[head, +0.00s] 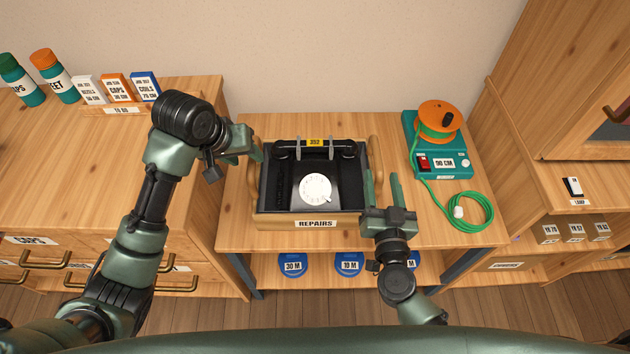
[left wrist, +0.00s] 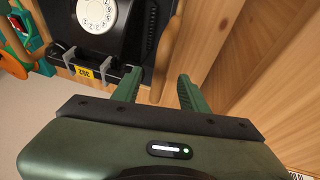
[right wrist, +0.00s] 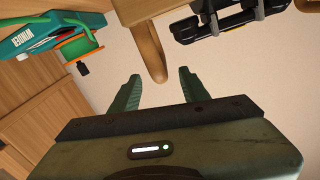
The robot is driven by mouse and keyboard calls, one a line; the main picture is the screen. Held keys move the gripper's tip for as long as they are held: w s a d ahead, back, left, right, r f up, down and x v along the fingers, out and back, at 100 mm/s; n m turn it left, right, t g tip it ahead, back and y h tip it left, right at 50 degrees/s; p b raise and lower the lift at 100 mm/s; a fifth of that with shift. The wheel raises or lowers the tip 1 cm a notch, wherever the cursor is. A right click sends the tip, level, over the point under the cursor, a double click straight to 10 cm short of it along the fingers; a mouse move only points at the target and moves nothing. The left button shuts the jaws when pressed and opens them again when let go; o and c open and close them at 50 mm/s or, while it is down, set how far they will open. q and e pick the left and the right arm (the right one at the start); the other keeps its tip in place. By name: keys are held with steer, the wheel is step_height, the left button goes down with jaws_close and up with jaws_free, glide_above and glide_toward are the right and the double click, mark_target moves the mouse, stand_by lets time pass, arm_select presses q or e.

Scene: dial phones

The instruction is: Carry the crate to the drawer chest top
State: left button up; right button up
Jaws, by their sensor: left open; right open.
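The wooden crate (head: 277,222), labelled REPAIRS, stands on the workbench in the head view. A black dial phone (head: 318,188) lies in it, with a white dial and a yellow tag. Bar handles rise on its left and right sides. My left gripper (head: 256,150) is open at the left handle, which shows ahead of its fingers in the left wrist view (left wrist: 168,50). My right gripper (head: 382,181) is open near the right handle (head: 376,152); the handle's end (right wrist: 150,55) lies ahead of its fingers. The drawer chest top (head: 85,165) is at left.
Bottles (head: 58,80) and small boxes (head: 115,88) stand at the back of the chest top; its front is clear. A teal winder (head: 440,160) with an orange spool and coiled green cable (head: 468,212) sits right of the crate. Blue discs (head: 349,264) are on the shelf below.

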mark_target(376, 141)
arm_select(q)
steer(key=x, duration=0.8)
arm_select(e)
steer(key=shift+w+d, duration=0.1)
steer(key=shift+w, duration=3.85)
arm_select(q)
steer(key=shift+r, duration=0.1)
steer(key=shift+c, duration=0.3)
arm_select(e)
steer(key=shift+c, duration=0.3)
arm_select(q)
jaws_close()
arm_select(e)
jaws_close()
arm_select(q)
steer(key=shift+w+r, duration=0.15)
steer(key=shift+r, duration=0.05)
arm_select(e)
steer(key=shift+w+r, duration=0.1)
steer(key=shift+r, duration=0.1)
